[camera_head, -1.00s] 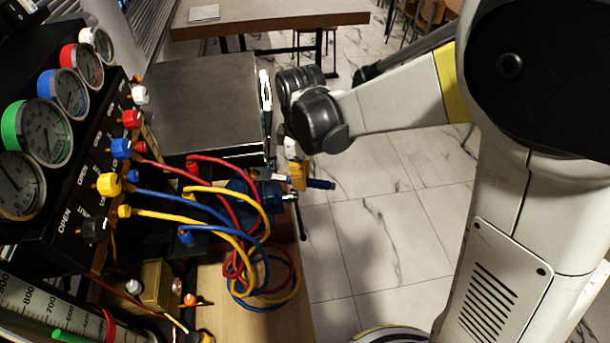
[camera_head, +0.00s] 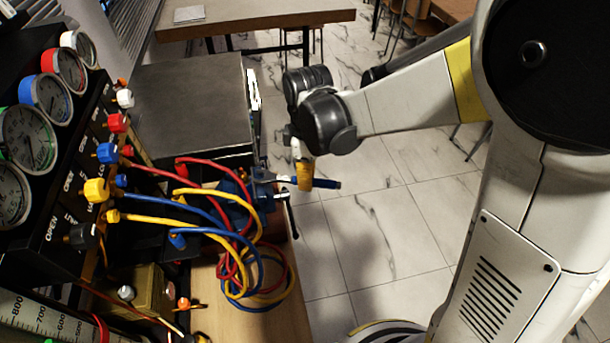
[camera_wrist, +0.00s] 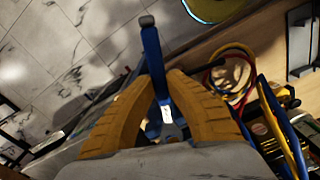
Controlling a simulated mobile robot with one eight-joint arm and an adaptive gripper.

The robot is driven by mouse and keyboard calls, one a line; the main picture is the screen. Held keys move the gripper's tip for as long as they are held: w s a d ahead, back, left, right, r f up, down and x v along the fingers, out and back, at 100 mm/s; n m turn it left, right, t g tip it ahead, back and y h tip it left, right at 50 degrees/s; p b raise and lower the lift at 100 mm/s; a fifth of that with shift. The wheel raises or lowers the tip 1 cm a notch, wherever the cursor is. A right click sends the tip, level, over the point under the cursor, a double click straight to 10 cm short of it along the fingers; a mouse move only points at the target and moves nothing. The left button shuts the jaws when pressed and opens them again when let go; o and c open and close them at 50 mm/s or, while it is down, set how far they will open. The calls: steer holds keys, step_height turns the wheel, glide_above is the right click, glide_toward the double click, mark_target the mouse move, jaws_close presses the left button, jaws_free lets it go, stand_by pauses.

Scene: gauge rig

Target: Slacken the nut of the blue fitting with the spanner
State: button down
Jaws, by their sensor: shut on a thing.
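My gripper (camera_head: 304,178) has yellow fingers and is shut on the spanner. The spanner's blue handle (camera_head: 327,183) points out to the right, past the bench edge. In the wrist view the spanner (camera_wrist: 152,50) lies between the two ribbed yellow fingers (camera_wrist: 168,105), with its bright metal part low between them. Its far end is hidden or too small to make out. A blue vise-like body (camera_head: 232,192) sits on the bench just left of my gripper. I cannot tell the blue fitting and its nut apart there, nor whether the spanner touches the nut.
Red, yellow and blue hoses (camera_head: 250,262) loop over the wooden bench (camera_head: 215,300). The gauge panel (camera_head: 60,190) with coloured knobs stands at left. A dark flat-topped box (camera_head: 195,100) is behind the vise. Open tiled floor (camera_head: 380,230) lies to the right.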

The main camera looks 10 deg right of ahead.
steer(key=shift+s+d+f, duration=0.25)
steer(key=shift+d+f, duration=0.1)
steer(key=shift+d, duration=0.35)
steer(key=shift+a+r+p, duration=0.1)
steer(key=shift+r+p, duration=0.5)
steer(key=shift+r, duration=0.05)
steer(key=shift+a+r+p, duration=0.5)
steer(key=shift+r+p, duration=0.05)
steer(key=shift+r, duration=0.1)
steer(key=shift+d+r+p, duration=0.1)
steer(key=shift+r+p, duration=0.75)
steer(key=shift+r, duration=0.35)
